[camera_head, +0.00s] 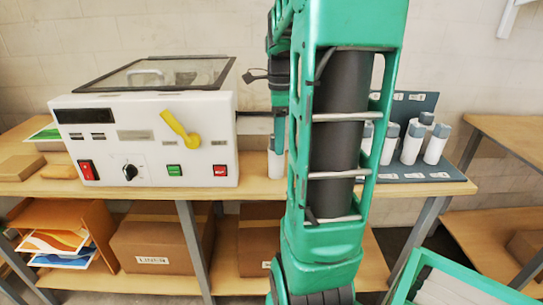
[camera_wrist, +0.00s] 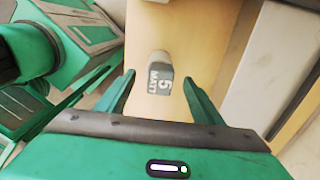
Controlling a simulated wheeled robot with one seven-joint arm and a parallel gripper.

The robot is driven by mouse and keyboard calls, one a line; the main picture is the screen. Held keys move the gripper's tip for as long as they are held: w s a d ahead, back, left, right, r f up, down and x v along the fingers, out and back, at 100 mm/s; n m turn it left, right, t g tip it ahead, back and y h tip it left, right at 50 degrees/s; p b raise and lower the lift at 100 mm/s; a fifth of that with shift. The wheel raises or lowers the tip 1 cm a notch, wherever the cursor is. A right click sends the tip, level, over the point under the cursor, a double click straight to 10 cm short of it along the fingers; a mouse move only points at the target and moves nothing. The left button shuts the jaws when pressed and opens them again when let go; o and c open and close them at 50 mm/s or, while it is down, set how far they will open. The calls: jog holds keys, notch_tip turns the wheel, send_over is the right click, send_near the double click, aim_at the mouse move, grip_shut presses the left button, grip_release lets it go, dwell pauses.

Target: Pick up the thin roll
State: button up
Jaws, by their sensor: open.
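In the wrist view a small roll (camera_wrist: 160,72) with a pale body and a grey end marked "5 MATT" is on the wooden bench top (camera_wrist: 182,22). My gripper (camera_wrist: 159,78) is open, with one green finger on each side of this roll and a visible gap to both. In the head view a white roll (camera_head: 276,164) stands on the bench right of the laminator, partly hidden by my arm. Several white rolls with grey ends (camera_head: 412,143) stand on a dark rack (camera_head: 420,172) at the right. Their thickness is hard to compare. My gripper is hidden in the head view.
The white laminator (camera_head: 150,140) with a yellow lever (camera_head: 181,129) and a raised dark-framed lid stands on the left of the bench. Another wooden table (camera_head: 510,135) is at the far right.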

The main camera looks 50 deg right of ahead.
jog(key=shift+w+a+f, duration=0.1)
jog(key=shift+w+f, duration=0.05)
jog(key=shift+f, duration=1.35)
jog(key=shift+w+a+f, duration=0.1)
jog(key=shift+f, duration=1.35)
jog(key=c, duration=1.2)
